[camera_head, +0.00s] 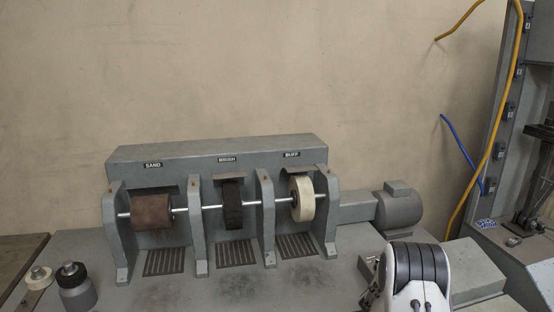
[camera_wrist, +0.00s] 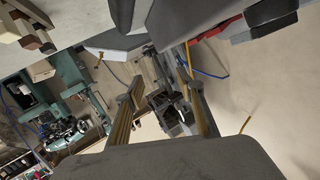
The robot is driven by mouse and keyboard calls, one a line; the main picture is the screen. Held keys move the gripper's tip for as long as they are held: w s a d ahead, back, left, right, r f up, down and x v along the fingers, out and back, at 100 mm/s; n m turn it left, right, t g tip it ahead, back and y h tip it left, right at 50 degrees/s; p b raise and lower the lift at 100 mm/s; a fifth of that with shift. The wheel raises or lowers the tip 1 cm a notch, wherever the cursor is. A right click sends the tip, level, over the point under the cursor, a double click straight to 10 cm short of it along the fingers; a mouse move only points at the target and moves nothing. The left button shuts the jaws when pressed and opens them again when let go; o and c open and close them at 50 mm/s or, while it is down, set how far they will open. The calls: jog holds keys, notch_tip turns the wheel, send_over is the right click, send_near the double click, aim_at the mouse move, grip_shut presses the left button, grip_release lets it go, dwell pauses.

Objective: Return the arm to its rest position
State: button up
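My gripper (camera_wrist: 163,80) shows in the wrist view as two long fingers rising from a dark grey body at the bottom edge. The fingers stand apart with a gap between them, and I see nothing held. Dark machine parts show through the gap, seemingly in the background. In the head view a white and black part of my own arm is at the lower right, in front of the bench; I cannot make out the fingertips there.
A grey finishing machine (camera_head: 215,152) with sanding, brush and buffing wheels stands on the bench. Its motor (camera_head: 398,208) is behind my arm. A tall grey machine (camera_head: 503,130) with yellow and blue hoses stands at right. Small rollers (camera_head: 76,290) sit at lower left.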

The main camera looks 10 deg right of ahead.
jog(key=w+a+r+n+t+y, duration=0.2)
jog(key=w+a+r+t+y, duration=0.15)
jog(key=a+r, duration=0.45)
jog(key=s+a+r+n+y, duration=0.2)
jog(key=a+r+n+y, duration=0.15)
jog(key=a+r, duration=0.55)
jog(key=s+a+r+n+y, duration=0.35)
jog(key=a+r, duration=0.25)
jog(key=a, duration=0.8)
jog(key=s+a+r+n+g+y, duration=0.1)
jog(key=s+a+n+y, duration=0.1)
jog(key=s+a, duration=0.5)
jog(key=s+a+r+n+y, duration=0.1)
jog(key=s+a+n+y, duration=0.1)
jog(key=s+a, duration=0.5)
jog(key=s+f+n+g, duration=0.1)
jog(key=s+f+g, duration=0.1)
jog(key=s, duration=0.9)
jog(key=s+f+n+g, duration=0.1)
jog(key=s+f, duration=0.1)
jog(key=s, duration=1)
jog(key=shift+s+n+g+h, duration=0.2)
jog(key=shift+n+g+h, duration=0.15)
jog(key=shift+n, duration=0.05)
